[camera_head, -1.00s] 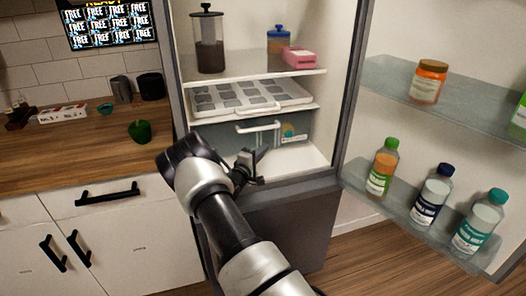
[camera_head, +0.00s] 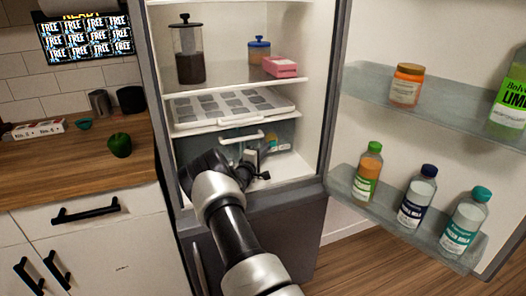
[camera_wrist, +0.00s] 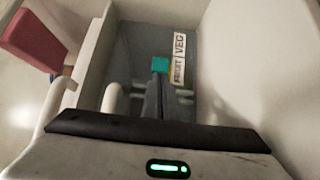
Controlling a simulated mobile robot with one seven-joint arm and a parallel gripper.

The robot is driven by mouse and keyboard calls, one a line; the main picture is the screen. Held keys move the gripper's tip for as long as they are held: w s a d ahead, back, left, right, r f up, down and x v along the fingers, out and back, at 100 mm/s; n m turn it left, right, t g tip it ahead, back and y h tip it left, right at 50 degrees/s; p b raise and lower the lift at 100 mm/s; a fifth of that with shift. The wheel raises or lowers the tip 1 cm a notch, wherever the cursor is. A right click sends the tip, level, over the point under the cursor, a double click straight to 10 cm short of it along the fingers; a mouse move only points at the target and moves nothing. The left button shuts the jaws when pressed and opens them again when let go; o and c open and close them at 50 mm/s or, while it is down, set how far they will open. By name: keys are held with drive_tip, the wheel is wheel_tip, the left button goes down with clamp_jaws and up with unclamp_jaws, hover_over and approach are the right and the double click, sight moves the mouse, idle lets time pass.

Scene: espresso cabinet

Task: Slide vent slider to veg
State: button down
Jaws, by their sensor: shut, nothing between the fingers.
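The teal vent slider (camera_wrist: 160,64) shows in the wrist view on the front of the crisper drawer (camera_wrist: 130,50). It sits beside the white label (camera_wrist: 179,58), near the boundary between the FRUIT and VEG ends, with VEG farther up in that view. My gripper (camera_wrist: 160,80) is shut and empty, its fingertips pointing at the slider and overlapping its lower edge in the picture. I cannot tell whether they touch it. In the head view my gripper (camera_head: 264,174) is inside the fridge, in front of the drawer, and partly hides the drawer front.
The drawer's white handle (camera_head: 242,137) is close to my gripper. A shelf with a white tray (camera_head: 230,105) lies above. The open fridge door, with bottles and a jar (camera_head: 406,86), stands on the right. A counter with a green pepper (camera_head: 119,145) is on the left.

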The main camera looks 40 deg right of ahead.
sight(284, 140)
drive_tip(key=d+b, duration=0.1)
drive_tip(key=d, duration=0.2)
drive_tip(key=s+d+b, duration=0.1)
drive_tip(key=d, duration=0.2)
drive_tip(key=shift+s+f+b, duration=0.1)
drive_tip(key=shift+s+b, duration=0.1)
drive_tip(key=shift+b, duration=0.15)
drive_tip(key=shift+s+d, duration=0.1)
drive_tip(key=shift+d, duration=0.2)
